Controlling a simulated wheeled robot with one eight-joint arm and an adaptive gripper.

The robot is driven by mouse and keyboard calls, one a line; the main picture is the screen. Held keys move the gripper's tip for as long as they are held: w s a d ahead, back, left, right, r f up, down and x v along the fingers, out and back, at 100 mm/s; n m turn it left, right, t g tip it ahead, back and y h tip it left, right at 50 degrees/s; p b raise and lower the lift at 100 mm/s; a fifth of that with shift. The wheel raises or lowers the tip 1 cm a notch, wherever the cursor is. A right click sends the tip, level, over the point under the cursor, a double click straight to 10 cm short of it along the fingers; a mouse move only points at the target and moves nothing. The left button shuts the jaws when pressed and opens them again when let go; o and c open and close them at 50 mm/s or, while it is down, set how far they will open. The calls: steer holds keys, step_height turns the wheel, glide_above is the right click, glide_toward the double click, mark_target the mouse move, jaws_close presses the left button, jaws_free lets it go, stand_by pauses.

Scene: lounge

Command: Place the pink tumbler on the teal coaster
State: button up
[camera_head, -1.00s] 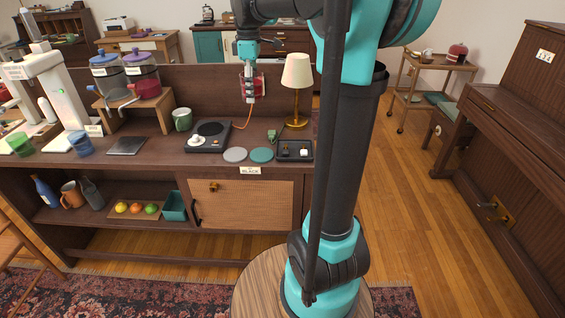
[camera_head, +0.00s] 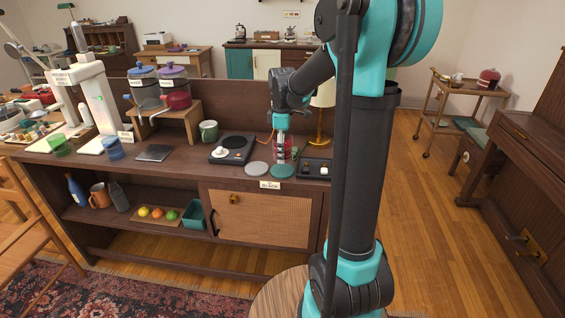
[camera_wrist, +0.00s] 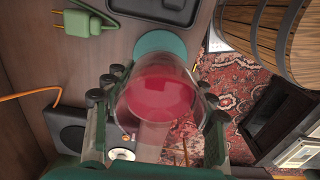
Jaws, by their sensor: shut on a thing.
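The pink tumbler (camera_head: 282,153) is upright in the head view, with my gripper (camera_head: 282,134) above and around it. In the wrist view the tumbler (camera_wrist: 156,98) sits between the two fingers of my gripper (camera_wrist: 155,108), which are shut on it. The teal coaster (camera_head: 283,171) lies on the counter just in front of and below the tumbler in the head view. In the wrist view part of the coaster (camera_wrist: 160,41) shows past the tumbler. I cannot tell whether the tumbler's base touches anything.
A grey coaster (camera_head: 257,168) lies left of the teal one. A lamp (camera_head: 322,110) stands close behind my gripper. A green plug and orange cord (camera_wrist: 84,20) lie nearby.

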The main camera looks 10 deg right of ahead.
mark_target(282, 169)
steer(key=shift+f, duration=2.35)
steer(key=shift+f, duration=0.1)
steer(key=o, duration=1.5)
step_height(282, 169, up, 12)
steer(key=shift+s, duration=0.1)
steer(key=s+d+f+m+t, duration=0.2)
steer(key=s+f+m, duration=0.5)
steer(key=s, duration=0.4)
steer(key=s+d+f+m+t, duration=0.2)
steer(key=s+f+m, duration=0.5)
steer(key=s+f, duration=0.3)
steer(key=shift+s+f, duration=0.15)
steer(key=shift+s, duration=0.3)
